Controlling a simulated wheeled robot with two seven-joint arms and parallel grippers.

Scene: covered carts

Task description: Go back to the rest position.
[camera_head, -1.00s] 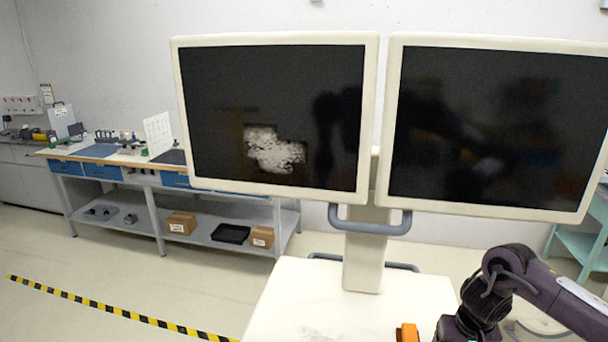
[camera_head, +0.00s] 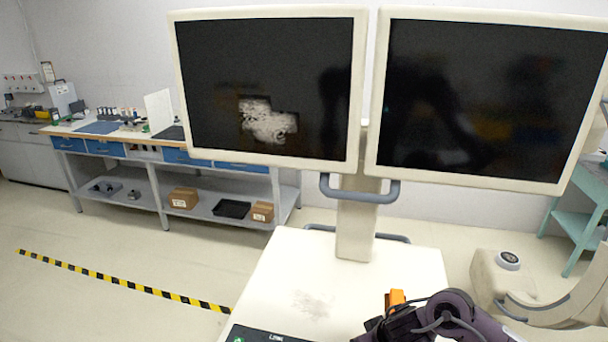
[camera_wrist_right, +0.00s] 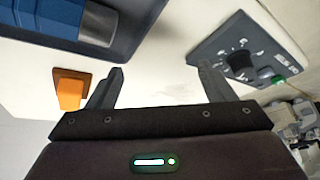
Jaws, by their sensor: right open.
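My right gripper (camera_wrist_right: 160,88) shows in the right wrist view with its two dark fingers spread apart and nothing between them. It is above the white cart top (camera_head: 285,285). In the head view my right arm comes in at the bottom right, and its fingers are below the frame edge. My left gripper is in neither view.
An orange block (camera_head: 396,298) lies on the cart top beside my right arm; it also shows in the right wrist view (camera_wrist_right: 70,92). A panel with a black knob (camera_wrist_right: 238,62) is at the cart's near edge. Two dark monitors (camera_head: 268,88) rise behind. A workbench (camera_head: 160,150) stands at left.

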